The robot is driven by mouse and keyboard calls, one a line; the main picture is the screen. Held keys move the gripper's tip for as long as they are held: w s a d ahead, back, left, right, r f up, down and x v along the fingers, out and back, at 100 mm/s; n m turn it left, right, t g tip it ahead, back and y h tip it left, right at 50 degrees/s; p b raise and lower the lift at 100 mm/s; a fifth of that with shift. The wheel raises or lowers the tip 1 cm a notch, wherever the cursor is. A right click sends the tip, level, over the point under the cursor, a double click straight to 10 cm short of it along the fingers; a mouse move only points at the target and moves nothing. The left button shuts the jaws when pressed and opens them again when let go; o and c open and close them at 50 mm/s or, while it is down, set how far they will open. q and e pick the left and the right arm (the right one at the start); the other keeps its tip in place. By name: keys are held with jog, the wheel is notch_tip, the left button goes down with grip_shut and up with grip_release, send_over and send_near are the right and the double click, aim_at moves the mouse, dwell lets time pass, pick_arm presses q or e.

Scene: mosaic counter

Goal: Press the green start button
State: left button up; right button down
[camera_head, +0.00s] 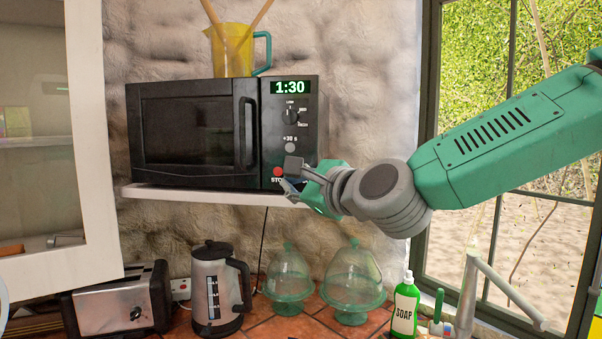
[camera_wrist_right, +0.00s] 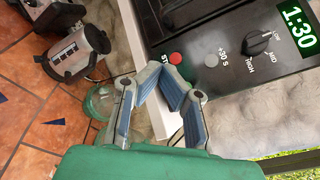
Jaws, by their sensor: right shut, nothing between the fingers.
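The black microwave (camera_head: 195,130) stands on a white shelf, its display reading 1:30 in green. A red stop button (camera_head: 278,172) is low on its control panel, and it also shows in the right wrist view (camera_wrist_right: 175,58). A grey +30 s button (camera_head: 291,147) and a dial (camera_head: 291,116) are above it. I cannot see a green start button; my gripper covers the lower right of the panel. My right gripper (camera_head: 290,178) is shut and empty, in front of that corner. In the wrist view its fingertips (camera_wrist_right: 165,72) are near the red button; contact cannot be told.
A yellow jug (camera_head: 231,52) with wooden utensils stands on the microwave. The white shelf (camera_head: 180,195) edge runs below my gripper. Below are a toaster (camera_head: 115,303), a kettle (camera_head: 213,290), glass domes (camera_head: 352,275) and a soap bottle (camera_head: 404,308). An open cabinet door (camera_head: 88,130) is left.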

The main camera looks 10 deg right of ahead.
jog(key=w+d, duration=0.3)
jog(key=w, duration=0.3)
jog(key=shift+w+p, duration=0.15)
jog(key=shift+p, duration=0.15)
jog(key=shift+a, duration=0.1)
